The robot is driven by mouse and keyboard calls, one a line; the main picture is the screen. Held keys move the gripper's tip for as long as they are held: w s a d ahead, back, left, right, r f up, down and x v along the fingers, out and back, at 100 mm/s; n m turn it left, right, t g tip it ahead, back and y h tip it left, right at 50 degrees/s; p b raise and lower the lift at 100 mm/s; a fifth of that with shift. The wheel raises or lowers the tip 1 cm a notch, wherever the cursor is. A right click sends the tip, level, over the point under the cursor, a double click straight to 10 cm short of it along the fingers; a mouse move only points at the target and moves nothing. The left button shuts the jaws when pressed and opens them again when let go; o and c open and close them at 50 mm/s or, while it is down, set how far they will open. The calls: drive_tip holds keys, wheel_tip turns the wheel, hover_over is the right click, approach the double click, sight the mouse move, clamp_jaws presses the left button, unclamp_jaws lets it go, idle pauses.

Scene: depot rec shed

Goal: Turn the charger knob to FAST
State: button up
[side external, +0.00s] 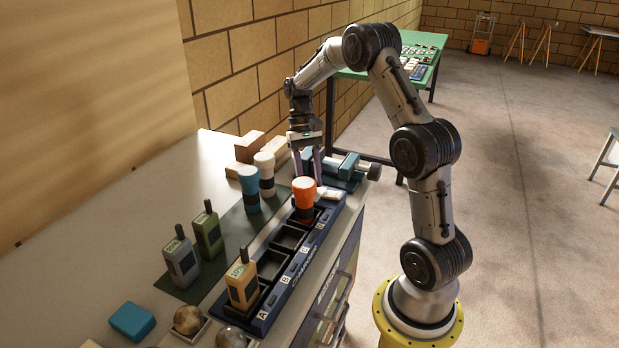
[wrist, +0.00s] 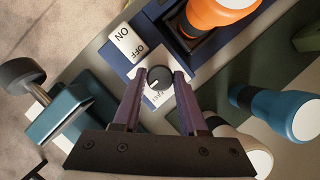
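The charger knob (wrist: 160,79) is a round black dial with a short white mark, on a white plate at the end of the charger (side external: 252,322). In the wrist view the mark is on the knob's lower left part as pictured. The plate's lettering (wrist: 157,97) is mostly hidden and unreadable. My gripper (wrist: 160,76) points down with its two purple fingers apart, one tip on either side of the knob. I cannot tell whether the tips touch it. In the side view my gripper (side external: 308,178) is over the charger's far end, where the knob is hidden.
An ON/OFF switch (wrist: 127,45) is beside the knob. Blue-topped (side external: 248,183) and white-topped (side external: 265,168) devices stand left of the gripper. A blue clamp-like tool (side external: 343,167) lies close on the right.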

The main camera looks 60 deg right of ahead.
drive_tip(key=o, duration=0.4)
drive_tip(key=shift+o, duration=0.2)
drive_tip(key=v, duration=1.4)
drive_tip(key=shift+a, duration=0.15)
